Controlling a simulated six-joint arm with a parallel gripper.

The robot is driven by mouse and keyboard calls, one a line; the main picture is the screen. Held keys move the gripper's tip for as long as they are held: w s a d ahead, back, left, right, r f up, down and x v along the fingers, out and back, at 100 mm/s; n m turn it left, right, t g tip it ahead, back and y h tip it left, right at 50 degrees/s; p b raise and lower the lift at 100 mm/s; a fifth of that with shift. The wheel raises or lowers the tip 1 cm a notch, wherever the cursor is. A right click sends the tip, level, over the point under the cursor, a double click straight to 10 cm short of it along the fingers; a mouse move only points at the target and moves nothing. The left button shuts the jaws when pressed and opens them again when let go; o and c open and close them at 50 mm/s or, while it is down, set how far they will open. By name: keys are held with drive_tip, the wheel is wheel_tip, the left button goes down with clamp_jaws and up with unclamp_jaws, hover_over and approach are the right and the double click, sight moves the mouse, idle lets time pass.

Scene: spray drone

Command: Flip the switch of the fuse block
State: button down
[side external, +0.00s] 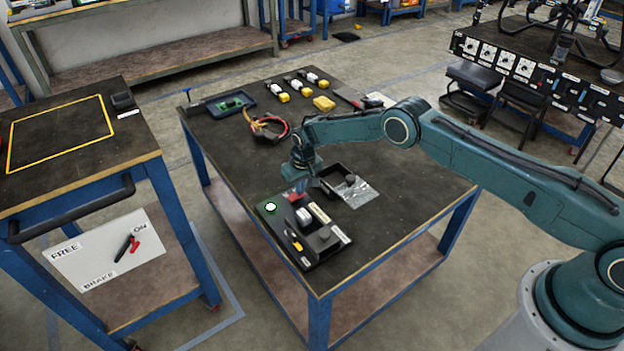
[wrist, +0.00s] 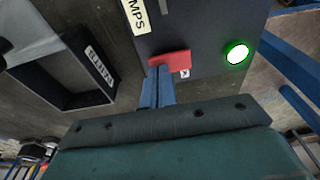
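The fuse block (side external: 327,252) is a dark panel at the front of the middle table. Its red switch (wrist: 170,62) shows in the wrist view, and a bit of red shows under my gripper in the side view. A round light (side external: 270,208) with a green rim glows white on the block's corner; it also shows in the wrist view (wrist: 237,53). My gripper (wrist: 160,70) points down at the block, its two blue fingers close together with nothing visible between them. The fingertips are at the edge of the red switch; I cannot tell whether they touch it.
An open black tray (side external: 340,178) with a label stands beside the block, near a clear bag (side external: 357,193). Farther back lie a wire bundle (side external: 268,127) and several white and yellow parts. A side table (side external: 70,140) with a handle stands to the left.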

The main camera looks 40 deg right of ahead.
idle(0.4)
drive_tip(key=shift+r, duration=3.4)
